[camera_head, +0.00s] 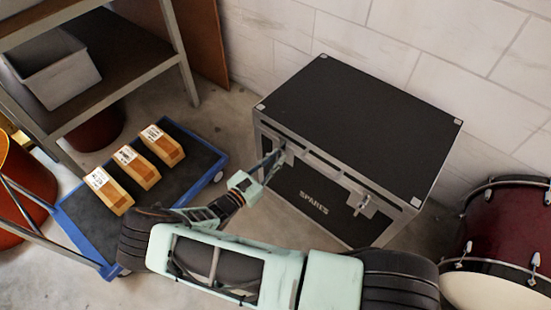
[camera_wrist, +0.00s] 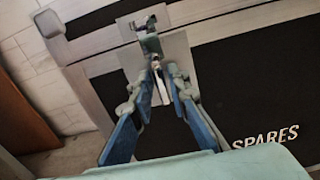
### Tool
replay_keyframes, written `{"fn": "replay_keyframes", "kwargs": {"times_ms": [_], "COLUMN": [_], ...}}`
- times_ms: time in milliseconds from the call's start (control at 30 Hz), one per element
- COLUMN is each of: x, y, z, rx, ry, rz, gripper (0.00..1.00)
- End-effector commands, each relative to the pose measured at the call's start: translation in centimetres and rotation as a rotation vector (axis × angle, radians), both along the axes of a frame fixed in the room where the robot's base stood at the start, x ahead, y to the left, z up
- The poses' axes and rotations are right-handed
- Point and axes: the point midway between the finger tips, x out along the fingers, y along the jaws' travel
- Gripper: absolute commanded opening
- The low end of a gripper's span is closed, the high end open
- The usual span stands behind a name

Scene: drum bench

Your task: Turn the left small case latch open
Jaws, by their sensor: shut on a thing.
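The black case (camera_head: 345,115) marked SPARES stands on the floor against the wall, its lid down. The left latch (camera_head: 281,151) is on its front face near the left end. In the wrist view the latch (camera_wrist: 152,42) shows a metal plate with a small lever pointing down between my fingers. My gripper (camera_wrist: 158,84) is shut on the latch lever, with a blue pad on each side. In the head view my gripper (camera_head: 268,165) reaches the case front from below left and hides part of the latch. The right latch (camera_head: 361,203) hangs free on the same face.
A blue-edged cart (camera_head: 201,187) with several tan boxes (camera_head: 134,180) stands left of the case. A shelf (camera_head: 125,48) with a grey bin (camera_head: 57,72) is at upper left. A red drum (camera_head: 507,228) stands close to the right. The wall is behind.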

Motion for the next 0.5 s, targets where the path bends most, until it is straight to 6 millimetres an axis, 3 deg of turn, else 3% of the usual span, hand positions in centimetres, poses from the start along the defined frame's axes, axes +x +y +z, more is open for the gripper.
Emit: {"fn": "replay_keyframes", "kwargs": {"times_ms": [500], "x": [-0.18], "y": [-0.07], "z": [-0.15], "rx": [0.298], "ry": [-0.231], "rz": [0.002], "gripper": [0.00]}}
